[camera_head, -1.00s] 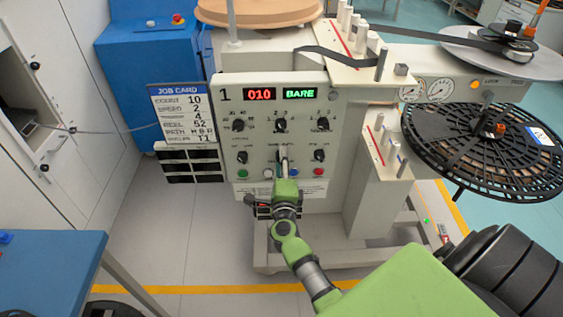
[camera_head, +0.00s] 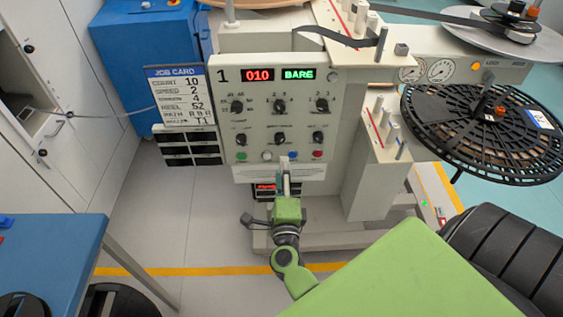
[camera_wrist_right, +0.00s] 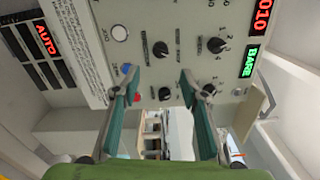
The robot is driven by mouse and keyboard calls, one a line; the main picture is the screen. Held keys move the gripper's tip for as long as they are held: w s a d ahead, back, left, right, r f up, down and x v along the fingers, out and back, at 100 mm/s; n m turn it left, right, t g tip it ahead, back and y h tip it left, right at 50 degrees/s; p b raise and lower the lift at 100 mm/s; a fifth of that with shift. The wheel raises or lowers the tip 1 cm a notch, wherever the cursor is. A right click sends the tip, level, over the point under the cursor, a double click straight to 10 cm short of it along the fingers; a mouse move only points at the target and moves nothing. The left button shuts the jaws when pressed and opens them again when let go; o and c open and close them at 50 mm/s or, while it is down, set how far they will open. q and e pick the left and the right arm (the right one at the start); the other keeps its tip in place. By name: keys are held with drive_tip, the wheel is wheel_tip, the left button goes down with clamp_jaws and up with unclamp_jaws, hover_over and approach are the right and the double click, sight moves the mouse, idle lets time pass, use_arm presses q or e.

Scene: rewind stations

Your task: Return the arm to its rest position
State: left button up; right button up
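My right gripper (camera_head: 287,180) is in front of the lower edge of the control panel (camera_head: 228,95) on the machine marked 1. In the right wrist view my right gripper (camera_wrist_right: 156,84) has its two teal-padded fingers wide apart with nothing between them. Behind the fingers the panel's knobs, buttons and displays show. The panel displays read 010 (camera_head: 257,75) and BARE (camera_head: 299,74). My green right forearm fills the bottom of the head view. My left gripper is not in view.
A job card (camera_head: 180,95) stands left of the panel, before a blue cabinet (camera_head: 140,50). A black spoked reel (camera_head: 480,130) is at right. A blue table (camera_head: 50,260) is at lower left. Grey floor (camera_head: 190,220) is clear between table and machine.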

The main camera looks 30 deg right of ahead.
drive_tip(key=shift+s+a, duration=0.15)
drive_tip(key=shift+s, duration=0.05)
idle(0.4)
drive_tip(key=a+f+n+y, duration=0.5)
drive_tip(key=a+f+n, duration=0.2)
drive_tip(key=f, duration=0.4)
drive_tip(key=s+a+f+n+g+y, duration=0.2)
drive_tip(key=s+a+f+n+y, duration=0.25)
drive_tip(key=f, duration=0.65)
drive_tip(key=s+a+f+n+g+y, duration=0.1)
drive_tip(key=s+a+f+n+g, duration=0.2)
drive_tip(key=s+f+n, duration=0.55)
drive_tip(key=s+d+f+n+g, duration=0.1)
drive_tip(key=s+f+n+g, duration=0.35)
drive_tip(key=s+f, duration=0.9)
drive_tip(key=s+d+f+n+g, duration=0.2)
drive_tip(key=s+d, duration=0.1)
drive_tip(key=s, duration=0.5)
drive_tip(key=s+d+f+n+g, duration=0.2)
drive_tip(key=s+f, duration=0.1)
drive_tip(key=s, duration=0.4)
drive_tip(key=shift+s+d+f+g+h, duration=0.35)
drive_tip(key=shift+d+h, duration=0.05)
drive_tip(key=shift+h, duration=0.05)
